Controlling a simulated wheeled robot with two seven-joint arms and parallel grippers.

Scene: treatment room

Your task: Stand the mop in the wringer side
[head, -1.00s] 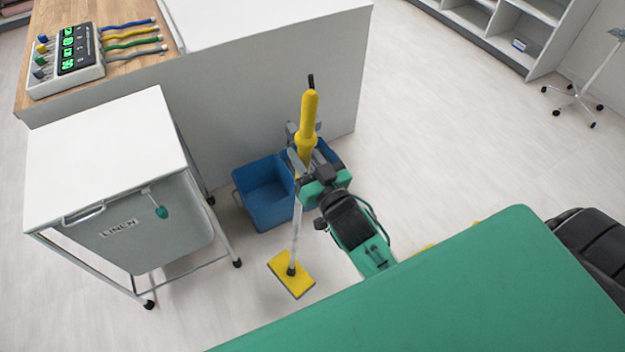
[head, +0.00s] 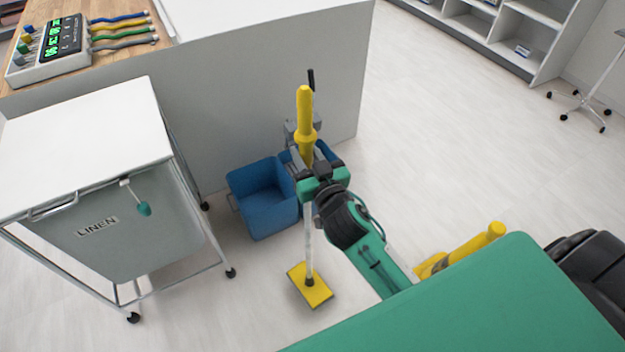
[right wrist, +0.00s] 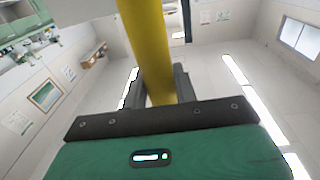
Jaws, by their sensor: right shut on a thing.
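The mop (head: 305,114) has a thick yellow upper handle, a pale lower shaft and a flat yellow head (head: 310,286). It stands nearly upright in the head view, its head low over the floor in front of the bucket; I cannot tell if it touches. My right gripper (head: 310,166) is shut on the mop's yellow handle, which also shows between the fingers in the right wrist view (right wrist: 147,50). The blue bucket (head: 262,205) stands behind the mop, with a second blue compartment partly hidden by my gripper. A grey wringer part (head: 292,128) shows behind the handle. My left gripper is not in view.
A white linen cart (head: 85,140) stands at the left. A white counter (head: 240,90) rises behind the bucket. A green-topped surface (head: 480,300) fills the lower right, with a yellow cylinder (head: 470,248) beside it. Open floor lies to the right.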

